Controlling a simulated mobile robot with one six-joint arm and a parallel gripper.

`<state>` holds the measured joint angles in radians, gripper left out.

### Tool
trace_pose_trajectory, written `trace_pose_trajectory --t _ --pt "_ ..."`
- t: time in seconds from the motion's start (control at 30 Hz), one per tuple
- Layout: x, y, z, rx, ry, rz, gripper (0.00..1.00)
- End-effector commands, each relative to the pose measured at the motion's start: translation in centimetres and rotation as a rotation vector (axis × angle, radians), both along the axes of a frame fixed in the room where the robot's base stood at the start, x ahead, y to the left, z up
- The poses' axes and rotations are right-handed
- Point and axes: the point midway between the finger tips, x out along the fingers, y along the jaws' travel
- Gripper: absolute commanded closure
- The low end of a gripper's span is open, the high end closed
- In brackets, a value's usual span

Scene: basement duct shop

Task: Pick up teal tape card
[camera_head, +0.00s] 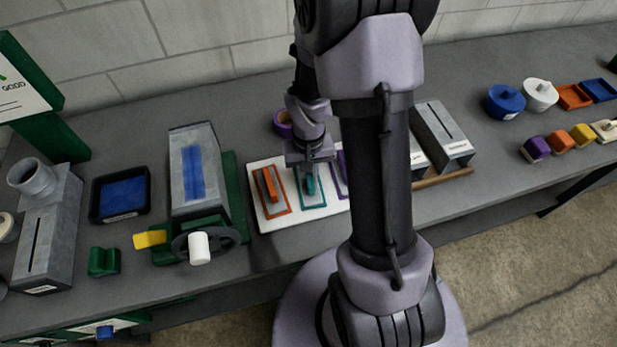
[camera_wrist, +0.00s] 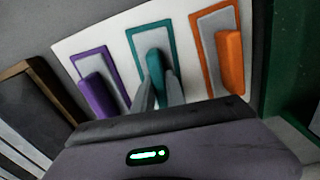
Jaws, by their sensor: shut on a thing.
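The teal tape card (camera_head: 310,187) lies in its teal-outlined slot on a white board on the bench. It also shows in the wrist view (camera_wrist: 155,63), between my gripper's fingers. My gripper (camera_head: 310,175) is over the board and shut on the teal card. In the wrist view my gripper (camera_wrist: 158,85) has one finger on each side of the card. The card's lower part is hidden behind the fingers, and I cannot tell whether it is clear of the board.
The white board (camera_head: 262,222) also holds an orange card (camera_head: 268,184) on the left and a purple card (camera_wrist: 98,98) on the other side. A metal box with a crank wheel (camera_head: 205,240) stands left of it. Grey boxes (camera_head: 440,130) stand on the right.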

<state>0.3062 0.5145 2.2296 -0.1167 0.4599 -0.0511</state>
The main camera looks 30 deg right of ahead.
Motion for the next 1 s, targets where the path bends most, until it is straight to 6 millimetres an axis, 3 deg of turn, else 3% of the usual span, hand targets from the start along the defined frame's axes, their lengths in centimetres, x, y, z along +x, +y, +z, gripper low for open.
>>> trace_pose_trajectory --t 0.17,0.43,0.87,1.0 --pt "0.0 0.0 0.4 0.000 -0.001 0.000 1.00" --pt "0.0 0.0 4.1 -0.001 -0.003 0.001 1.00" --pt "-7.5 7.7 4.6 0.000 0.000 0.006 1.00" --pt "-7.8 8.4 3.7 -0.001 -0.006 0.002 1.00"
